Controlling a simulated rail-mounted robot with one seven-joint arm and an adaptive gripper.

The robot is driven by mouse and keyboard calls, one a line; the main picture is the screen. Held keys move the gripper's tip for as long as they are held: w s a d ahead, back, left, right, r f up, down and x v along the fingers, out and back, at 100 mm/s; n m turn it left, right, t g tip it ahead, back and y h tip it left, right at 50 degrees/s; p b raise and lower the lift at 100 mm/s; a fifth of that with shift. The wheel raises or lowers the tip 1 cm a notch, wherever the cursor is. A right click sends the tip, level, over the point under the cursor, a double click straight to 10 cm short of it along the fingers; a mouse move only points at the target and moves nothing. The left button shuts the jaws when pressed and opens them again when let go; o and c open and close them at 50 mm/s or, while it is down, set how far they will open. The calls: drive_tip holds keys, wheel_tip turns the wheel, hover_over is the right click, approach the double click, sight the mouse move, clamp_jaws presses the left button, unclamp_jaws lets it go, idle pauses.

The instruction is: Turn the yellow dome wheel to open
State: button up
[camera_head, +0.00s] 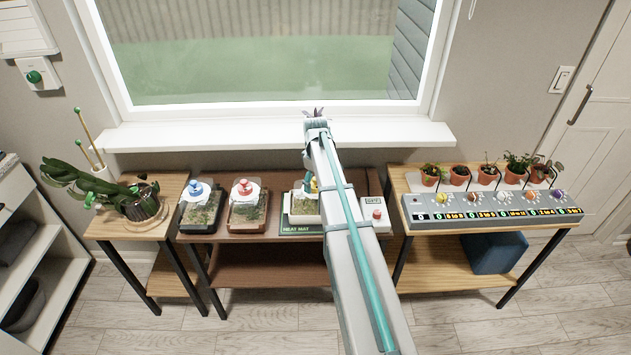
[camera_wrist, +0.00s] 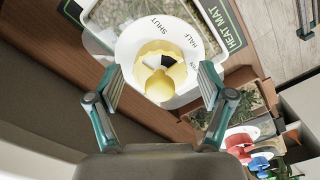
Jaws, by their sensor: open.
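The yellow wheel (camera_wrist: 160,86) sits at the centre of a white dial disc (camera_wrist: 132,46) printed SHUT and HALF; a third label near its lower edge is partly hidden. In the wrist view the wheel lies between the spread fingers of my gripper (camera_wrist: 159,72), with a gap on each side. My gripper is open and holds nothing. In the head view the wheel's dome (camera_head: 299,205) stands on the heat mat (camera_head: 290,229), and my arm hides much of the wheel. I cannot tell which label the wheel points to.
Domes with a blue wheel (camera_head: 196,188) and a red wheel (camera_head: 244,187) stand left of the heat mat. A small box with a red button (camera_head: 376,214) stands right of it. A cactus (camera_head: 135,202) is far left; potted seedlings (camera_head: 460,177) and a knob panel (camera_head: 480,214) are right.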

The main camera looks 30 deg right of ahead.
drive_tip(key=c, duration=1.2)
drive_tip(key=shift+o, duration=0.2)
drive_tip(key=shift+m, duration=0.3)
drive_tip(key=m+b, duration=0.1)
drive_tip(key=m, duration=0.3)
drive_tip(key=shift+f, duration=0.1)
drive_tip(key=m, duration=0.5)
drive_tip(key=shift+b, duration=0.35)
drive_tip(key=shift+m, duration=0.3)
drive_tip(key=o, duration=1.2)
drive_tip(key=shift+c, duration=0.2)
